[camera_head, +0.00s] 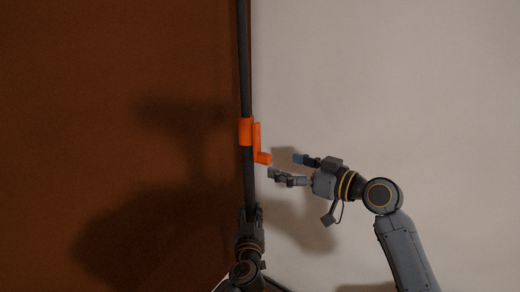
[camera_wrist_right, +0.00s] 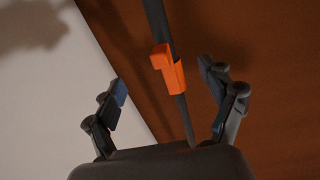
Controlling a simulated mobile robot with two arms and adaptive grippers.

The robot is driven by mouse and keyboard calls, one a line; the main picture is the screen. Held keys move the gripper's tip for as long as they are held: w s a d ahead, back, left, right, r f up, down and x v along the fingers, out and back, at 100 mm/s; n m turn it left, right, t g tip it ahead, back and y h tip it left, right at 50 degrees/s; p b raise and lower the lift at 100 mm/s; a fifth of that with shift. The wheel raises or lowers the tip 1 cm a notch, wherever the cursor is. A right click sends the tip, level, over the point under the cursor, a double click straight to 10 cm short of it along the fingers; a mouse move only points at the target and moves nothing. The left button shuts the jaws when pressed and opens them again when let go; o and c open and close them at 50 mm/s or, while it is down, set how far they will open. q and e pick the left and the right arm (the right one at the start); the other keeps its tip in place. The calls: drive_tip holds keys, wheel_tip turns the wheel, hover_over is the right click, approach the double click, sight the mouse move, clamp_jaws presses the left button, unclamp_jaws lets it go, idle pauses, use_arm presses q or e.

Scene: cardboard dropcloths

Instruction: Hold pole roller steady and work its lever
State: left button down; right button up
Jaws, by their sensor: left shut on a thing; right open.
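The pole roller is a dark upright pole (camera_head: 245,70) with an orange collar and lever (camera_head: 257,140) at mid-height. The lever hangs down on the right side of the collar and ends in a short orange knob. My left gripper (camera_head: 250,214) is shut on the pole below the lever. My right gripper (camera_head: 284,167) is open and empty, just right of the knob and apart from it. In the right wrist view the orange lever (camera_wrist_right: 172,73) and the pole (camera_wrist_right: 157,22) show beyond and between the open fingers (camera_wrist_right: 165,90).
A brown surface (camera_head: 100,60) fills the left behind the pole, and a pale surface (camera_head: 400,80) fills the right. Shadows of my arms fall on both. The space around the lever is clear of other objects.

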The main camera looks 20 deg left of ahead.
sight(271, 159)
drive_tip(key=shift+x, duration=3.35)
drive_tip(key=c, duration=1.7)
drive_tip(key=shift+w, duration=0.1)
drive_tip(key=shift+d+r, duration=0.15)
drive_tip(key=shift+d, duration=0.05)
